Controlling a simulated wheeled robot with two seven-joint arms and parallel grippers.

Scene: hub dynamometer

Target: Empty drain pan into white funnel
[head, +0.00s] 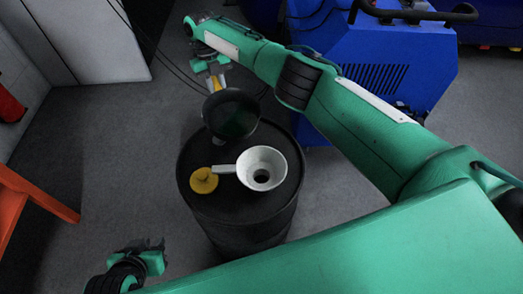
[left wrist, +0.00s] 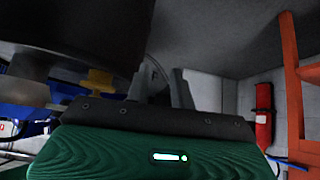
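The black drain pan (head: 232,115) is in the head view above the far edge of a black drum (head: 245,240). Its inside looks dark green, and I cannot tell how much it holds. My right gripper (head: 215,80) reaches from beyond and appears shut on the pan's yellow handle. The white funnel (head: 262,167) stands on the drum top, nearer than the pan and apart from it. My left gripper (head: 146,247) is open and empty, low at the left of the drum. Its spread fingers (left wrist: 166,90) show in the left wrist view, with nothing between them.
A blue machine (head: 370,60) stands behind at right. An orange frame (head: 35,195) and a red extinguisher (left wrist: 263,115) are at the left side of the room. The floor left of the drum is clear.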

